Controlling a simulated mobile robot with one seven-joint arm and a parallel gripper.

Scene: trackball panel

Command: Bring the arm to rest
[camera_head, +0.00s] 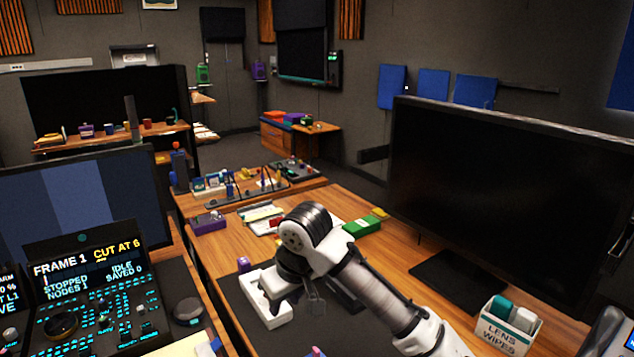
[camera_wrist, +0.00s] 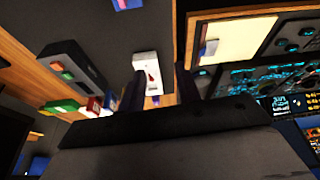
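My arm reaches in from the lower right of the head view and bends down over the wooden desk (camera_head: 385,238). My gripper (camera_head: 286,294) is low beside a white tray (camera_head: 268,318), partly hidden by my own arm links. The white tray (camera_wrist: 146,62) appears beyond the fingers there. The trackball panel (camera_head: 95,305) is at the left, clear of my arm. Its screen reads FRAME 1, CUT AT 6, STOPPED, NODES 1, IDLE, SAVED 0.
A large black monitor (camera_head: 500,200) stands right of my arm. A lens wipes box (camera_head: 505,328) is at the lower right. A green box (camera_head: 361,227) and a purple box (camera_head: 208,222) lie behind the arm. A dark mat (camera_head: 235,297) lies under the tray.

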